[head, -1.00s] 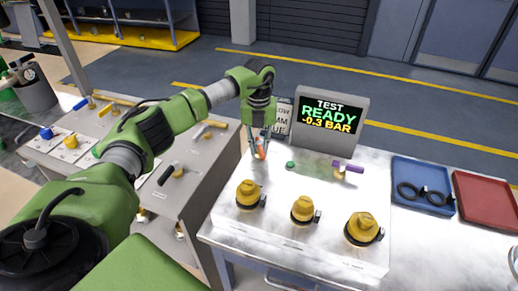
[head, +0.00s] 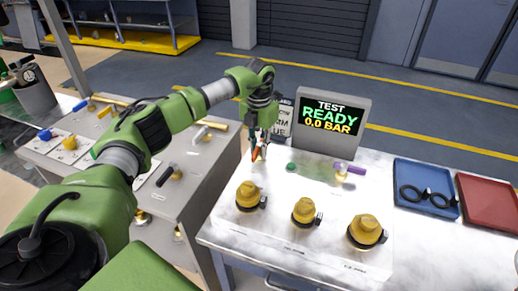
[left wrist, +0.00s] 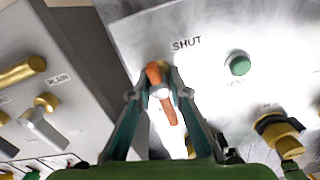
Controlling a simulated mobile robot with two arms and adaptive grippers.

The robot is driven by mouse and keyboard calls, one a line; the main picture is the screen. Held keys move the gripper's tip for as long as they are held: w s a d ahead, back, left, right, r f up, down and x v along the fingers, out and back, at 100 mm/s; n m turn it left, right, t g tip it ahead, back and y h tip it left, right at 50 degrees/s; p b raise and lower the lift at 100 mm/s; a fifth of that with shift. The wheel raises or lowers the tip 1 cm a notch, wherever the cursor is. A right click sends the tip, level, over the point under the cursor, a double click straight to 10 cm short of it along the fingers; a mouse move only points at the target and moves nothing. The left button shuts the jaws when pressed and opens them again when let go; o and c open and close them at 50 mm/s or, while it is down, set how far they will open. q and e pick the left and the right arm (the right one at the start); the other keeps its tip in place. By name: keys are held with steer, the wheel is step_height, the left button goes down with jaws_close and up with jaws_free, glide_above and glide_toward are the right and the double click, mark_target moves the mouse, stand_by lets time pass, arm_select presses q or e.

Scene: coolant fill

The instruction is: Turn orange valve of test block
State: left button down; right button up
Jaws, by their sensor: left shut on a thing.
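The orange valve (head: 258,153) stands at the back left of the test block (head: 285,215). In the left wrist view the orange handle (left wrist: 166,95) lies between my fingertips, near the printed word SHUT. My left gripper (head: 260,145) reaches it from above and is shut on it; it also shows in the left wrist view (left wrist: 160,92). The display (head: 328,117) behind the block reads TEST READY 0.0 BAR. My right gripper is not in view.
Beside the orange valve are a green button (head: 291,167) and a purple valve (head: 350,168). Several yellow caps (head: 304,211) stand in front. A blue tray (head: 424,190) with black rings and a red tray (head: 490,203) lie to the right. Another valve panel (head: 188,185) stands left.

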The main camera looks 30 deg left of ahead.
mark_target(259, 144)
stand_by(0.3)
arm_select(q)
steer(key=c, duration=1.9)
jaws_free()
step_height(259, 144, up, 12)
